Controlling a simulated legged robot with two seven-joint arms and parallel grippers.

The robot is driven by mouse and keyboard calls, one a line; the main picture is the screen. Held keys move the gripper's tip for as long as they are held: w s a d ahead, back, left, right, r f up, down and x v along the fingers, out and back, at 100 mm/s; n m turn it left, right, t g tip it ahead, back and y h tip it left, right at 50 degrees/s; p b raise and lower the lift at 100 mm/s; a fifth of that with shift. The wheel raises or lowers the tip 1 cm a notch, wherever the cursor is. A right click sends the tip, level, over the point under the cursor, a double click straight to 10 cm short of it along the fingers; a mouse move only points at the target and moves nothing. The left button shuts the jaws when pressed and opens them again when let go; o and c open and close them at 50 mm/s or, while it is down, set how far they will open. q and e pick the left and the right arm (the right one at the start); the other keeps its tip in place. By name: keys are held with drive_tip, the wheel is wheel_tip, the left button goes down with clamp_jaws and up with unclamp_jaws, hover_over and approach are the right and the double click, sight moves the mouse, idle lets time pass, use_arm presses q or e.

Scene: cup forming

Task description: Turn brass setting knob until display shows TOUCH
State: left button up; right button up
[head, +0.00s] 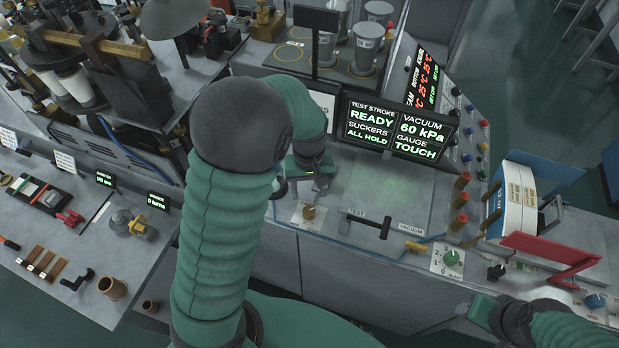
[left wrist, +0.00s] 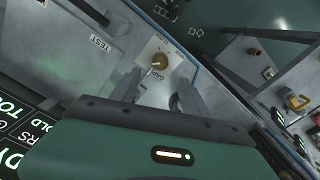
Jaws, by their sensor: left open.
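The brass setting knob (head: 309,212) stands on a small white plate at the front left of the test station. It also shows in the left wrist view (left wrist: 160,61), on a plate lettered GAP, with a pale mark on its face. My left gripper (head: 308,184) is just behind and above the knob, its fingers apart. In the left wrist view the fingers (left wrist: 160,82) are open and empty, with the knob beyond their tips. The display (head: 402,132) reads TEST STROKE READY, SUCKERS ALL HOLD, VACUUM 60 kPa, GAUGE TOUCH. My right gripper (head: 481,308) is at the lower right, its fingers unclear.
A black TEST lever (head: 370,222) stands to the right of the knob. A green dial (head: 452,257) and a red bracket (head: 550,255) are further right. Grey cups (head: 368,40) stand at the back. A side bench with small tools is at the left.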

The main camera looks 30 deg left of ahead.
use_arm(q)
wheel_tip(320, 180, up, 7)
drive_tip(key=shift+f, duration=0.1)
idle(0.3)
drive_tip(key=s+d+f+m+t+b, duration=0.1)
drive_tip(key=s+d+f+m+b, duration=0.2)
drive_tip(key=f, duration=0.3)
drive_tip(key=s+d+f+m+t+b, duration=0.1)
drive_tip(key=s+d+f+m+b, duration=0.3)
drive_tip(key=s+f+m+b, duration=0.1)
drive_tip(key=shift+s+d+f+t, duration=0.25)
drive_tip(key=shift+f+t, duration=0.05)
drive_tip(key=shift+f, duration=0.45)
drive_tip(key=shift+w, duration=0.1)
